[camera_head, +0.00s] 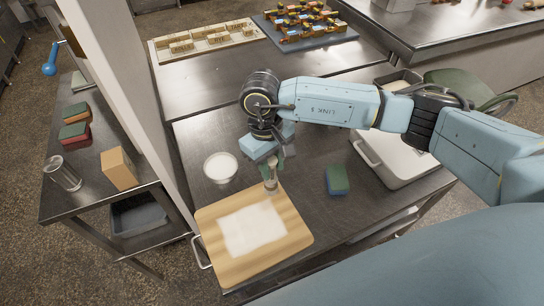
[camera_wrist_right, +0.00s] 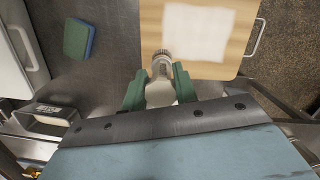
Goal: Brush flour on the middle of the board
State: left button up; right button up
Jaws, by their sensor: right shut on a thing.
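A wooden board (camera_head: 282,219) lies near the front edge of the steel table. A white square patch of flour (camera_head: 252,230) covers its middle; it also shows in the right wrist view (camera_wrist_right: 193,33). A white bowl (camera_head: 220,167) stands just behind the board. My left gripper is not in view.
A green and blue sponge (camera_head: 337,179) lies right of the board. A metal tray (camera_head: 396,160) stands further right. A side table at left holds a metal canister (camera_head: 64,174) and a tan block (camera_head: 118,169). A labelled rack (camera_head: 207,39) is at the back.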

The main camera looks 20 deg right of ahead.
aim_at(266, 185)
notch_tip(266, 185, down, 2)
jog(key=shift+f+b, duration=0.15)
jog(key=shift+b, duration=0.3)
jog(key=shift+f+b, duration=0.85)
jog(key=shift+f, duration=1)
jog(key=shift+f+b, duration=0.35)
jog(key=shift+f, duration=0.5)
jog(key=shift+a+r+p, duration=0.15)
jog(key=shift+a+p, duration=0.35)
jog(key=shift+a, duration=0.35)
jog(key=shift+f, duration=0.2)
jog(key=shift+w+d, duration=0.1)
jog(key=shift+d, duration=0.7)
notch_tip(266, 185, up, 2)
jog(key=shift+d+r+p, duration=0.1)
jog(key=shift+r+p, duration=0.05)
jog(key=shift+p, duration=0.25)
jog(key=shift+r+p, duration=1.3)
jog(key=shift+r, duration=1.6)
